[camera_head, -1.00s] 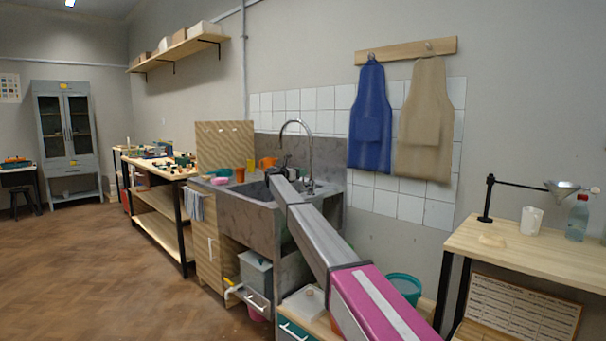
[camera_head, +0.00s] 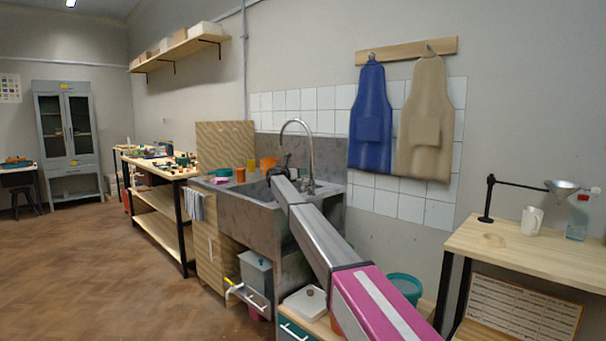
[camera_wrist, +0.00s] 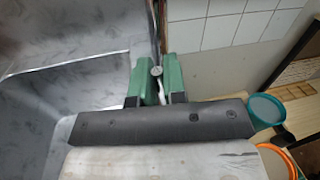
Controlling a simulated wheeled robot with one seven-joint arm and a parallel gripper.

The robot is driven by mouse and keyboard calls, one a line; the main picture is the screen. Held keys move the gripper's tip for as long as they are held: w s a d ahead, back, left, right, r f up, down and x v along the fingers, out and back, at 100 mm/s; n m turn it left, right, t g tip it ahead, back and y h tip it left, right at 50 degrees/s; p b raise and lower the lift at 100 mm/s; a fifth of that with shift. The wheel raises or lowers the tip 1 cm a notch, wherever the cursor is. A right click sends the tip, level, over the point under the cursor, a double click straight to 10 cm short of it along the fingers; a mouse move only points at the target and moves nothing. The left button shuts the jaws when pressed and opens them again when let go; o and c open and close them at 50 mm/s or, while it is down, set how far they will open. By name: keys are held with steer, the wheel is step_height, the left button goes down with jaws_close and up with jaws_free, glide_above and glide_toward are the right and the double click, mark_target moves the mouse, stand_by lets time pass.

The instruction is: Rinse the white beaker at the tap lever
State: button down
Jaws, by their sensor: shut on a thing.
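My gripper (camera_wrist: 158,80) has green fingers and is shut on a small grey-white piece with a round end (camera_wrist: 156,72). This piece looks like the tap lever, but most of it is hidden between the fingers. The gripper is over the back right part of the grey sink (camera_wrist: 40,120). In the head view my arm reaches to the sink (camera_head: 245,207) and hides the gripper itself. The tall curved tap (camera_head: 311,155) stands at the sink's back. A white jug-like vessel (camera_head: 531,220), possibly the beaker, stands upright on the right bench, apart from my gripper.
The right bench (camera_head: 470,245) also holds a clear bottle (camera_head: 578,218) and a stand with a funnel (camera_head: 563,187). Orange cups (camera_head: 268,163) stand at the sink's back left. A teal bucket (camera_head: 405,287) is below, right of the sink. Open floor (camera_head: 90,270) lies to the left.

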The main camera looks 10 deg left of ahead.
steer(key=c, duration=1.2)
jaws_free()
steer(key=v, duration=1)
steer(key=shift+s+a, duration=0.25)
steer(key=shift+a, duration=0.1)
